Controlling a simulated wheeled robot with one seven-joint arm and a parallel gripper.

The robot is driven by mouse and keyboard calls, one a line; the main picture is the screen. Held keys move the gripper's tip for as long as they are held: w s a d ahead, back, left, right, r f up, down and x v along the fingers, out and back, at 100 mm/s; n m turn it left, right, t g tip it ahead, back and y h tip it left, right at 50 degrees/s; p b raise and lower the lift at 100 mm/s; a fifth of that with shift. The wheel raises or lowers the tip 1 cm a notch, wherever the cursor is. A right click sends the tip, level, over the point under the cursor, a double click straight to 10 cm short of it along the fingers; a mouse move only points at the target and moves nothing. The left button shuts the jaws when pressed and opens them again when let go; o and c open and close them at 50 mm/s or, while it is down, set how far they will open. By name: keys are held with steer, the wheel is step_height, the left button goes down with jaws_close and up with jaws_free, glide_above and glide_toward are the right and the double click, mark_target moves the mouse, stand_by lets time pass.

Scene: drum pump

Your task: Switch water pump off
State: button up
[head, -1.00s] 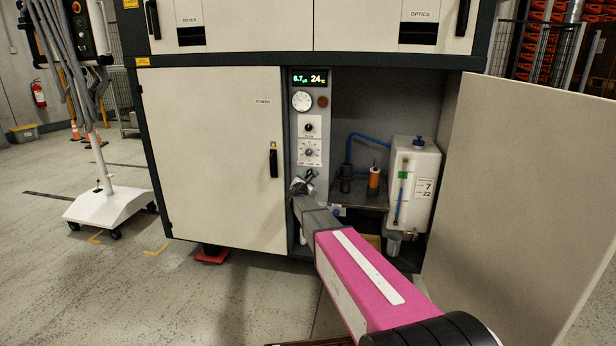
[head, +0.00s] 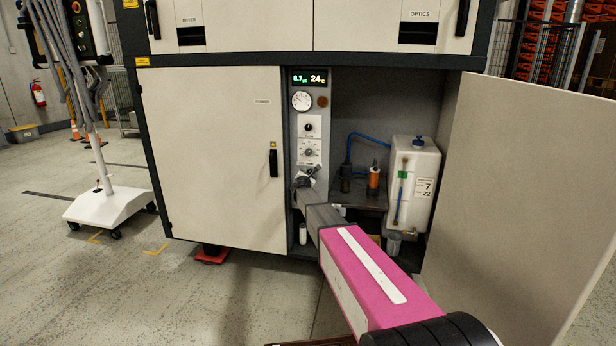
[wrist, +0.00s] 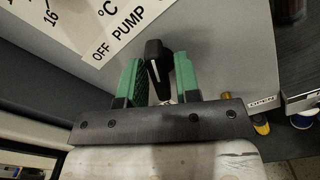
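The control panel (head: 310,110) is a narrow grey column between the closed door and the open bay. In the wrist view its label (wrist: 118,35) reads "OFF PUMP" and "°C". A black lever-like knob (wrist: 157,62) stands beside the label, between my gripper's green fingers (wrist: 160,82). The fingers look open, one on each side of the knob, with a gap on the right; contact on the left cannot be told. In the head view my gripper (head: 304,178) is at the panel just below the lower dial (head: 309,152) and hides what is behind it.
The open door (head: 520,190) stands on the right. The bay holds a white tank (head: 415,185), an orange-and-black fitting (head: 374,180) and a blue hose (head: 352,142). The closed door (head: 215,160) with a black handle (head: 273,160) is left of the panel.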

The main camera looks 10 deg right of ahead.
steer(key=shift+n, duration=0.4)
steer(key=n, duration=1.1)
stand_by(0.7)
steer(key=o, duration=0.6)
steer(key=shift+s, duration=0.2)
steer(key=v, duration=1)
steer(key=shift+s+a, duration=0.1)
steer(key=shift+s, duration=0.15)
